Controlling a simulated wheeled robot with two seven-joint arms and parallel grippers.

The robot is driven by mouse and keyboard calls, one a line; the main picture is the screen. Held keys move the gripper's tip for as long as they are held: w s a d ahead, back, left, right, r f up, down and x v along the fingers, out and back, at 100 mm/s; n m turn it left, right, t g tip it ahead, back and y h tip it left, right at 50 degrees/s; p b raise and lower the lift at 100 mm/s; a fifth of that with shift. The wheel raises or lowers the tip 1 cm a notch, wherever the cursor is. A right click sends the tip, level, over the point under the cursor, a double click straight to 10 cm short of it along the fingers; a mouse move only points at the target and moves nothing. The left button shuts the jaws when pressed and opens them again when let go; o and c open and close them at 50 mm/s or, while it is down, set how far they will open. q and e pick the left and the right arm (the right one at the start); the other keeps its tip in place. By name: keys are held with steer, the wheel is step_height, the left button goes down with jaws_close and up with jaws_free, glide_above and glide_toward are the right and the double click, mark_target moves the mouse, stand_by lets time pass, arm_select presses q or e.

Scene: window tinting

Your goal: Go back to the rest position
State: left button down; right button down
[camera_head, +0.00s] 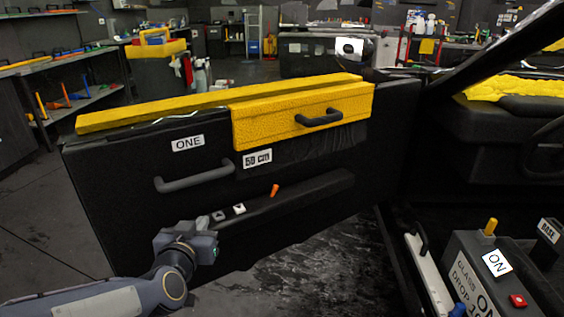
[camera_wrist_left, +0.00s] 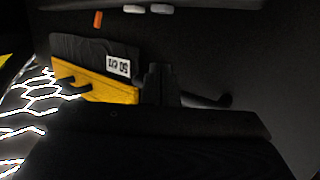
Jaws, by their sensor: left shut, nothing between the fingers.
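My left gripper (camera_head: 205,245) is at the lower left of the head view, in front of the lower part of the black car door (camera_head: 110,190). It is shut and holds nothing. It also shows in the left wrist view (camera_wrist_left: 160,72) as a dark shape against the door. The door handle (camera_head: 195,180) marked "ONE" is above the gripper and apart from it. My right gripper is in neither view.
A yellow block with a black handle (camera_head: 303,115) is on the door's upper right, above a "50 cm" label (camera_head: 257,158). An orange lever (camera_head: 275,190) and small switches sit on the armrest. A grey box labelled "ON" (camera_head: 465,260) stands at lower right. Shelves (camera_head: 85,100) line the left.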

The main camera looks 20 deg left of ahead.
arm_select(q)
steer(key=s+d+f+g+h, duration=0.2)
steer(key=s+d+g+h, duration=0.15)
steer(key=s, duration=0.25)
steer(key=s+d+f+m+g+h, duration=0.1)
steer(key=s+d+f+g+h, duration=0.1)
steer(key=s+d+f, duration=0.3)
steer(key=s+d+g+h, duration=0.2)
steer(key=s+d+g, duration=0.1)
steer(key=s, duration=0.5)
step_height(320, 180, up, 26)
steer(key=p, duration=2.5)
steer(key=shift+s+f+g+p, duration=0.25)
steer(key=shift+g+p, duration=0.1)
steer(key=shift+g, duration=0.1)
steer(key=shift+a, duration=0.1)
